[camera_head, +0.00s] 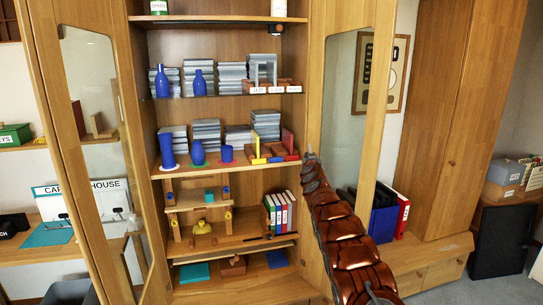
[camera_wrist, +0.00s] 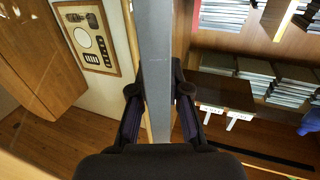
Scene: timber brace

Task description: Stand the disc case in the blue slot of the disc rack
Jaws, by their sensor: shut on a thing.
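My gripper (camera_wrist: 159,92) is shut on a long grey slab, which looks like the disc case (camera_wrist: 157,45), with a finger on each side in the wrist view. In the head view my arm's dark end (camera_head: 309,158) is beside the right cabinet upright; I cannot make out the fingers or the held case there. The disc rack (camera_head: 272,157) is on the middle shelf, left of my arm. Its front shows a yellow, a blue (camera_head: 275,159) and a red part, with a yellow upright and a red upright standing above it. The blue part looks empty.
Stacks of grey cases (camera_head: 206,134) and blue vessels (camera_head: 167,150) stand left of the rack. Above it is a white-labelled rack (camera_head: 273,88), also in the wrist view (camera_wrist: 225,95). The right glass door (camera_head: 347,110) stands open near my arm. Binders (camera_head: 279,211) are below.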

